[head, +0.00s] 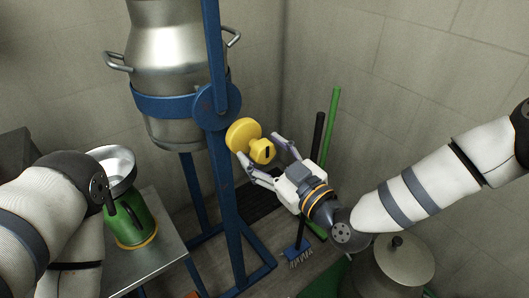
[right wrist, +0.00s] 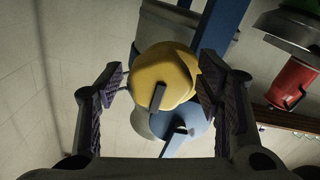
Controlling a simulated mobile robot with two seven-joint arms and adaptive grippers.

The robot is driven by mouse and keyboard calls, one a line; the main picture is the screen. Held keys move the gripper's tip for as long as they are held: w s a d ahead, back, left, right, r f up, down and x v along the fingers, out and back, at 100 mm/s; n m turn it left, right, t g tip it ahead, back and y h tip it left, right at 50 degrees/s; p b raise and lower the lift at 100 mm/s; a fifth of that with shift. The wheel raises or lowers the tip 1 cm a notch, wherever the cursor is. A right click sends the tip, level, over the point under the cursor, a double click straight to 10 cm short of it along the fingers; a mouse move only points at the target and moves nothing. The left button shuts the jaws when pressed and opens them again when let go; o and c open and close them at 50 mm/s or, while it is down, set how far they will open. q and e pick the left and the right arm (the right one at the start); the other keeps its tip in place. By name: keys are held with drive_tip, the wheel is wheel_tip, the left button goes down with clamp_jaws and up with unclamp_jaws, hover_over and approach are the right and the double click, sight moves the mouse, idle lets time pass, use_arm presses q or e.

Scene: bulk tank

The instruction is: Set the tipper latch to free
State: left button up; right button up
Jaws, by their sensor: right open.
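The tipper latch is a yellow round knob (head: 246,138) with a dark pointer mark, on the side of the blue tipper frame (head: 223,180). A steel milk can (head: 168,60) hangs upright in the frame's blue band. My right gripper (head: 266,154) is open, its fingers on either side of the knob. In the right wrist view, the knob (right wrist: 163,76) lies between the open fingers (right wrist: 160,85), with gaps visible at least on the left; contact on the right cannot be told. My left arm shows at the left edge, its gripper not visible.
A green container (head: 130,220) with a steel funnel bowl (head: 113,165) stands on a metal table (head: 160,258) at left. A brush with a blue head (head: 297,248) and green and black poles lean by the wall. A lidded metal pot (head: 402,262) is at lower right.

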drive_tip(key=c, duration=1.2)
drive_tip(key=shift+o, duration=0.2)
drive_tip(key=shift+m, duration=1.4)
drive_tip(key=m, duration=0.3)
drive_tip(key=shift+m, duration=0.3)
use_arm(q)
drive_tip(key=shift+s+f+b, duration=0.4)
drive_tip(key=shift+s+f, duration=0.05)
drive_tip(key=shift+f, duration=0.05)
use_arm(e)
drive_tip(key=m, duration=0.5)
drive_tip(key=shift+m, duration=0.3)
drive_tip(key=o, duration=1.2)
drive_tip(key=shift+c, duration=0.2)
